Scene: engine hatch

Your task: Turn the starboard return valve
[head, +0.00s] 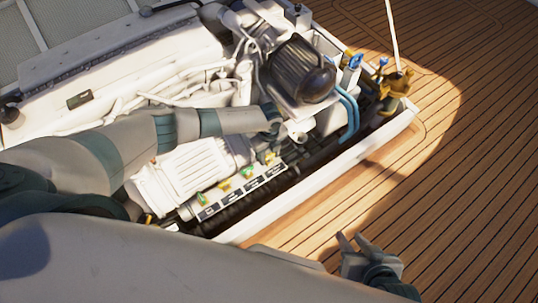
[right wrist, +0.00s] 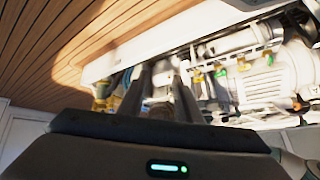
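A row of several small valves with green and yellow handles stands along a labelled strip (head: 240,192) at the near side of the engine hatch. A green handle (head: 202,198), a yellow handle (head: 224,186) and another green handle (head: 247,172) show clearly. The label text is too small to read, so I cannot tell which is the starboard return valve. The handles also show in the right wrist view, one of them green (right wrist: 220,72). My left gripper (head: 275,128) is over the hatch, just beyond the strip's right end; its fingers are unclear. My right gripper (head: 353,243) is open and empty over the deck, outside the hatch.
A white hatch rim (head: 330,178) runs between my right gripper and the valves. A dark round engine part (head: 300,72), blue hoses (head: 348,110) and brass fittings (head: 398,82) lie at the hatch's right end. The wooden deck (head: 455,190) on the right is clear.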

